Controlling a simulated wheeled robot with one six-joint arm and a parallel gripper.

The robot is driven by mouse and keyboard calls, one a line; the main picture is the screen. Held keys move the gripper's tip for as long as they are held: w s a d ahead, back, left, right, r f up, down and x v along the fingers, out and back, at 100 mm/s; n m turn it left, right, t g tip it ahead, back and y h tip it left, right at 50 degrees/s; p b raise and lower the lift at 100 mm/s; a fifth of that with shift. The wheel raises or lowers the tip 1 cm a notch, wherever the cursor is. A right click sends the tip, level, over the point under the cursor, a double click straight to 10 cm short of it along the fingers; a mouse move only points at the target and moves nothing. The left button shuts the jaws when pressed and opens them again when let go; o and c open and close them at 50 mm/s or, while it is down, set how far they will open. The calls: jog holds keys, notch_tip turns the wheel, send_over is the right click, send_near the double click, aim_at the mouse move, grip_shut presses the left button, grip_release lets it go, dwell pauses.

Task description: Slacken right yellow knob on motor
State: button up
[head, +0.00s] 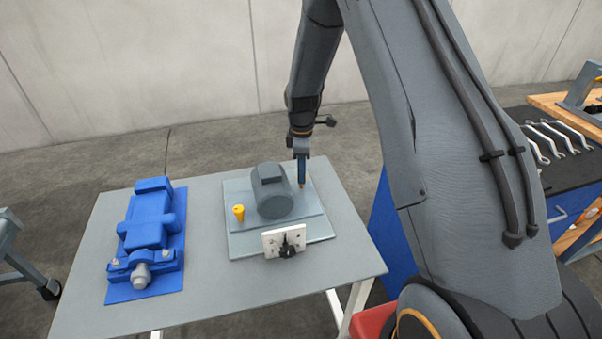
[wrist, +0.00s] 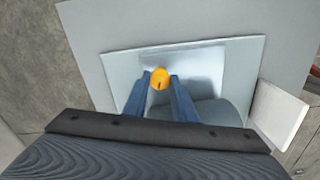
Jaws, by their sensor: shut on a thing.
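The grey motor (head: 273,192) sits on a pale base plate (head: 242,247) on the table. The left yellow knob (head: 239,212) stands on the plate to the left of the motor. My gripper (head: 301,184) points down at the right side of the motor and is shut on the right yellow knob (head: 301,186), which is mostly hidden there. In the wrist view the right yellow knob (wrist: 160,79) shows between the two blue fingertips of my gripper (wrist: 160,84), with the grey motor (wrist: 215,111) partly hidden behind the finger.
A blue machine (head: 148,227) stands on the left of the grey table (head: 210,300). A white block with a black handle (head: 272,243) is at the plate's front edge. A bench with wrenches (head: 550,140) is at the right. The table's front is clear.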

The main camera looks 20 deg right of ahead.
jog(key=shift+n, duration=1.2)
jog(key=o, duration=1)
jog(key=shift+o, duration=0.2)
jog(key=shift+r, duration=0.1)
notch_tip(320, 180, up, 8)
jog(key=shift+f+b, duration=0.2)
jog(key=shift+b, duration=1)
